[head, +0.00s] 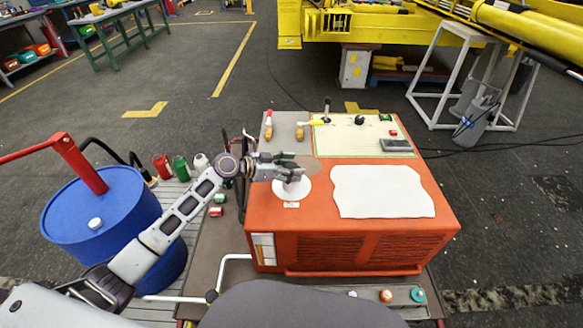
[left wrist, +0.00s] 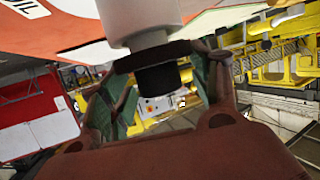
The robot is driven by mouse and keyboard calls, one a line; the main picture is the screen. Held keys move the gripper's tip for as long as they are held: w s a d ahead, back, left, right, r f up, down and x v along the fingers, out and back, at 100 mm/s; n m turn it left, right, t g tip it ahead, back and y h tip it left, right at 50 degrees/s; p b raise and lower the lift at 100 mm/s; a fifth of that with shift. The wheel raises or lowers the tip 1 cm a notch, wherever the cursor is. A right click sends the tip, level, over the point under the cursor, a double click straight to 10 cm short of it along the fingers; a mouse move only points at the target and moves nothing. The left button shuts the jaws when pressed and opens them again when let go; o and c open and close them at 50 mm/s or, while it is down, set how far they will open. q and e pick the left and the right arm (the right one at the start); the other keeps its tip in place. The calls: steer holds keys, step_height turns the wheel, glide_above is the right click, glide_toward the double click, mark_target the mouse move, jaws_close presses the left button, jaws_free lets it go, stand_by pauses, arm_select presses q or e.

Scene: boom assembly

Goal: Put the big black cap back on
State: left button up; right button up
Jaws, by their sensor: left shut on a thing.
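The big black cap (left wrist: 157,79) sits between the fingers of my left gripper in the left wrist view, at the end of a pale grey filler neck (left wrist: 140,20). The gripper is shut on the cap. I cannot tell whether the cap is seated on the neck or only touching it. In the head view my left gripper (head: 289,169) is above the white round plate (head: 291,188) on the orange machine (head: 350,240); it hides the cap and neck there. My right gripper is not in view.
A white sheet (head: 382,192) lies on the machine top. Levers (head: 327,112) and a control panel (head: 350,140) stand at its back. A blue drum (head: 95,220) stands at left. Red and green bottles (head: 179,168) stand beside the machine, close to my left arm.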

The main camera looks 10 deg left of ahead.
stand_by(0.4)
arm_select(q)
steer(key=shift+b, duration=0.3)
stand_by(0.3)
steer(key=shift+f+b, duration=0.55)
steer(key=shift+b, duration=0.05)
stand_by(0.5)
steer(key=o, duration=0.8)
steer(key=shift+a, duration=0.15)
steer(key=shift+b+v, duration=0.35)
steer(key=shift+v, duration=5.05)
